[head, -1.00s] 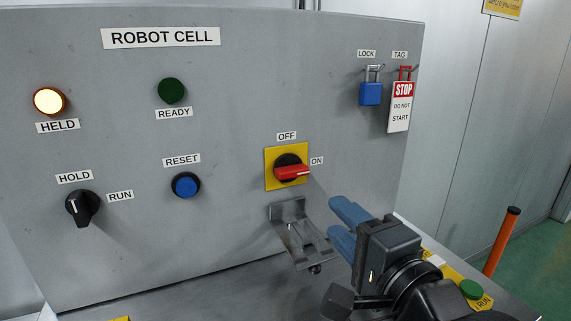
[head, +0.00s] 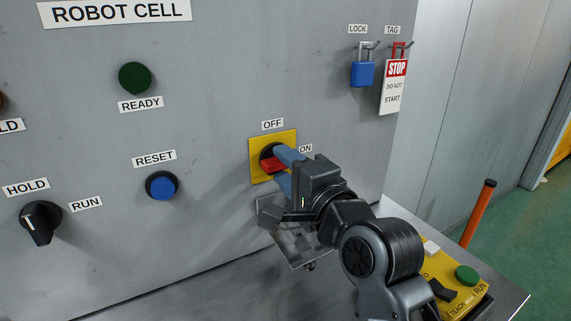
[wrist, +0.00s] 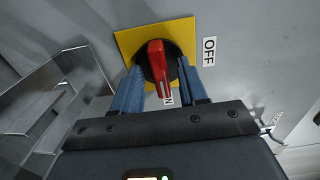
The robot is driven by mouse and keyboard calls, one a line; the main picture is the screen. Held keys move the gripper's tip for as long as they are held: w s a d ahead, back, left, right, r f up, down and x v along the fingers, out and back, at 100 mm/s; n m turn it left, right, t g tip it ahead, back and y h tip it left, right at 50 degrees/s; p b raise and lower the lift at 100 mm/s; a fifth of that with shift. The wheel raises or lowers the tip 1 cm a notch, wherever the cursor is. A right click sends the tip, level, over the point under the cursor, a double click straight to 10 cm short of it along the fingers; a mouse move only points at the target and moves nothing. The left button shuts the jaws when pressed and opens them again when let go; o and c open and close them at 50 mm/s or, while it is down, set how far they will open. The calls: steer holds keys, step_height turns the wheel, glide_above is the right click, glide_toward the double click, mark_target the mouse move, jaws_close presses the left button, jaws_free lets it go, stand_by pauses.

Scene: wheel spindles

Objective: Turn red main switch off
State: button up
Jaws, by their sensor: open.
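The red main switch (head: 272,163) sits on a yellow plate (head: 258,146) on the grey panel, with an OFF label above it and an ON label at its right. In the wrist view the red handle (wrist: 156,66) on its black round base points toward the ON label. My gripper (head: 281,167) is at the switch, its blue fingers partly covering it in the head view. In the wrist view my gripper (wrist: 158,82) is open, with one finger on either side of the handle. Whether the fingers touch the handle I cannot tell.
A metal bracket (head: 297,247) juts from the panel below the switch. A blue padlock (head: 362,74) and a STOP tag (head: 394,88) hang at upper right. A yellow control box (head: 452,283) lies at lower right. A black knob and a blue button are further left.

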steer(key=shift+w+a, duration=0.15)
steer(key=shift+w, duration=0.05)
jaws_close()
stand_by(0.3)
steer(key=shift+n, duration=0.3)
steer(key=n, duration=0.3)
steer(key=shift+f+n+b, duration=0.1)
steer(key=shift+n+b, duration=0.2)
steer(key=shift+b, duration=0.1)
steer(key=n+b, duration=0.1)
steer(key=n, duration=0.3)
steer(key=shift+n, duration=0.3)
steer(key=n+b, duration=0.2)
steer(key=n, duration=0.2)
steer(key=shift+f+n, duration=0.1)
steer(key=shift+n, duration=0.2)
steer(key=shift+n+b, duration=0.95)
steer(key=shift+n, duration=1.25)
